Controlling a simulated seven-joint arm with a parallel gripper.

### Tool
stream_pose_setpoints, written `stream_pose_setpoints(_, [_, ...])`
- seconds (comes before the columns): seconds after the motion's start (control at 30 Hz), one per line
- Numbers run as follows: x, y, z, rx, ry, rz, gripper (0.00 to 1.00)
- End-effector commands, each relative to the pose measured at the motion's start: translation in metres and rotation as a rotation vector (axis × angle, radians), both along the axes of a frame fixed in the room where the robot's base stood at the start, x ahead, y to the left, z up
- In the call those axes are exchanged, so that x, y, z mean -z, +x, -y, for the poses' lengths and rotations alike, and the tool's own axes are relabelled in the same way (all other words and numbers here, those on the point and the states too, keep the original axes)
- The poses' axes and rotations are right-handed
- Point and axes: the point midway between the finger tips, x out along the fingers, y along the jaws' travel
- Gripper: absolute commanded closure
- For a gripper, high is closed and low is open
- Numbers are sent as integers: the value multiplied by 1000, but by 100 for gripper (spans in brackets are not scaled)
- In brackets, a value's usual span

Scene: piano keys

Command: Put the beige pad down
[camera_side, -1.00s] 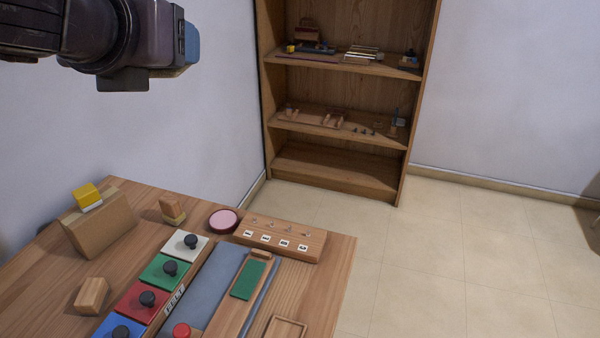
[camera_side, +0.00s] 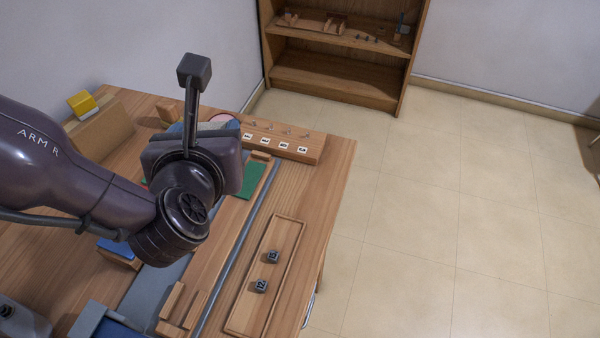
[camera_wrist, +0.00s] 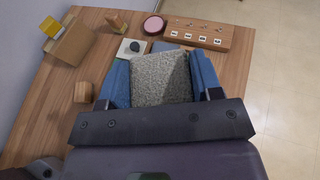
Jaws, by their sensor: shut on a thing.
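The beige pad (camera_wrist: 160,78) looks speckled grey-beige and fills the space between the two blue fingers of my gripper (camera_wrist: 159,84) in the wrist view. My gripper is shut on it, with a finger along each side. In the side view a small pale part of the pad (camera_side: 210,122) shows behind my wrist; the rest is hidden. The pad is over the far part of the wooden table; I cannot tell whether it touches anything below.
A white tile with a black knob (camera_wrist: 132,47), a pink disc (camera_wrist: 154,24) and a wooden rack with white labels (camera_wrist: 198,35) lie beyond the pad. A wooden block (camera_wrist: 83,92) is at left. A wooden tray (camera_side: 285,235) with two dark cubes sits near the table's right edge.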

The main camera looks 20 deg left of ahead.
Motion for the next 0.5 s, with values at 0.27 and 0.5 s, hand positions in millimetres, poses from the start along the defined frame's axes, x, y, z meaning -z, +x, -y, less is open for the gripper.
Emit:
stream_pose_setpoints(0.27, [57, 1, 1, -1, -2, 2, 64])
stream_pose_setpoints(0.5, [77, 31, 22, -3, -6, 5, 64])
